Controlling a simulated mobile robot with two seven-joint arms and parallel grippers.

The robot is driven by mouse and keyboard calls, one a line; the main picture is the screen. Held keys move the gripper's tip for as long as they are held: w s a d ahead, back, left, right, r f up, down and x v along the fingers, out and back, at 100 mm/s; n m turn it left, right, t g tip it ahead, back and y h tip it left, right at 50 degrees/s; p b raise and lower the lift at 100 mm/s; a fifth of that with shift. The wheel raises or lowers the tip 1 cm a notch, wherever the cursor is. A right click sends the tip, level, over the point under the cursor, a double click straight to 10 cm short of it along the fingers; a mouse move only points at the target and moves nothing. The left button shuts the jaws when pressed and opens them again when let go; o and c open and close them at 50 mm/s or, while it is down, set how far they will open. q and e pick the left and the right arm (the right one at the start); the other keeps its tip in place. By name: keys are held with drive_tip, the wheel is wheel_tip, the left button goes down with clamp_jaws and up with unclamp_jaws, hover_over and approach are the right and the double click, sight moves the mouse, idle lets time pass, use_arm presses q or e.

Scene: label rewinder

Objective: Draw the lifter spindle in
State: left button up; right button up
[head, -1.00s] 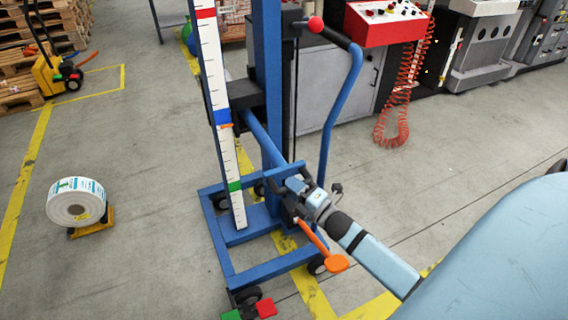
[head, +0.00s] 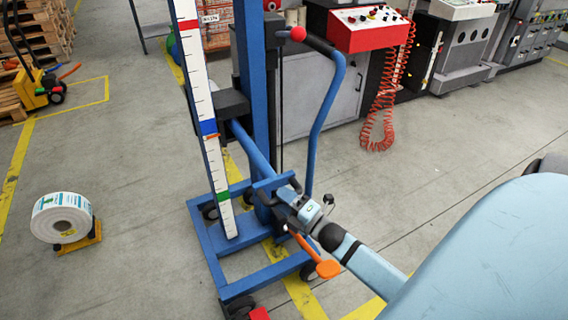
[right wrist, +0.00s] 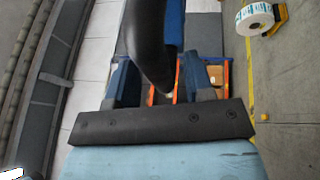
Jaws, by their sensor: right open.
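The blue lifter (head: 255,80) stands on a low wheeled frame, with a white scale strip (head: 207,110) on its left. From its dark carriage (head: 233,103), the blue spindle bar (head: 252,148) slopes toward me. My right gripper (head: 290,202) is at the near end of this bar and overlaps it; I cannot tell if they touch. In the right wrist view its two blue fingers (right wrist: 160,85) stand apart, with a dark curved part (right wrist: 148,40) in front of the gap. An orange-ended lever (head: 326,268) hangs just below the gripper. My left gripper is not in view.
A white label reel (head: 62,218) sits on a small yellow stand at the left. The lifter's blue curved handle (head: 325,100) rises behind my right gripper. A red control box (head: 368,30) and coiled red hose (head: 380,120) are behind. Floor between reel and lifter is clear.

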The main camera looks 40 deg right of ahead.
drive_tip(key=v, duration=1.3)
drive_tip(key=shift+s+p, duration=0.3)
drive_tip(key=shift+s, duration=0.1)
